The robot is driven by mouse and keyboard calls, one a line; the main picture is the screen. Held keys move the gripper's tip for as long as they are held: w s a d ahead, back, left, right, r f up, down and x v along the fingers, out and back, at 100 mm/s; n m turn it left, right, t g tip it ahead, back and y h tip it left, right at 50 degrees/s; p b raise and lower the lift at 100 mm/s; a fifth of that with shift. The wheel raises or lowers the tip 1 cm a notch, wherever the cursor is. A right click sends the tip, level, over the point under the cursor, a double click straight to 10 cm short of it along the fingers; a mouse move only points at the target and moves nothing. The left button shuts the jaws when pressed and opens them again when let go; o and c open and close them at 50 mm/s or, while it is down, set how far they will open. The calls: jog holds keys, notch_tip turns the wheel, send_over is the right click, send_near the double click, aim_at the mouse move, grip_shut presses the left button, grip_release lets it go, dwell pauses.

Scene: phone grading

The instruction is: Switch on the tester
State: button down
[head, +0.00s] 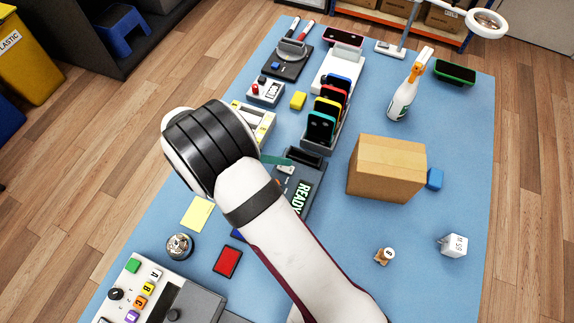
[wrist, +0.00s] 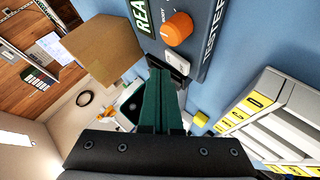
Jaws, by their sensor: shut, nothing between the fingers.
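The tester (head: 313,190) is a dark grey box on the blue mat, partly hidden behind my arm. Its display reads READY in bright letters, and part of that display (wrist: 142,14) shows in the wrist view. An orange knob (wrist: 177,28) sits beside the TESTER lettering in the wrist view. My gripper (head: 284,161) is at the tester's far end, with its teal fingers together and empty.
A cardboard box (head: 387,168) stands right of the tester. A rack of coloured phones (head: 322,127) stands beyond it. A spray bottle (head: 408,88), a bell (head: 179,246) and a red pad (head: 227,261) are around. The mat's right side has free room.

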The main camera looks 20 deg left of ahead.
aim_at(277, 168)
jog(key=shift+a+r, duration=0.15)
jog(key=shift+r, duration=1.05)
jog(key=shift+a+r, duration=0.15)
jog(key=shift+r, duration=1)
jog(key=d+r+m+g, duration=0.2)
jog(key=d+r+g, duration=0.3)
jog(key=d, duration=0.6)
jog(key=s+d+r+m+g+y, duration=0.25)
jog(key=s+d+r+y, duration=0.3)
jog(key=s+d, duration=0.4)
jog(key=s+d+t+y, duration=0.1)
jog(key=s+d+y, duration=0.1)
jog(key=s+y, duration=0.2)
jog(key=s+r+m, duration=0.1)
jog(key=s, duration=0.2)
jog(key=shift+s+d+y, duration=0.25)
jog(key=shift+d+y, duration=0.1)
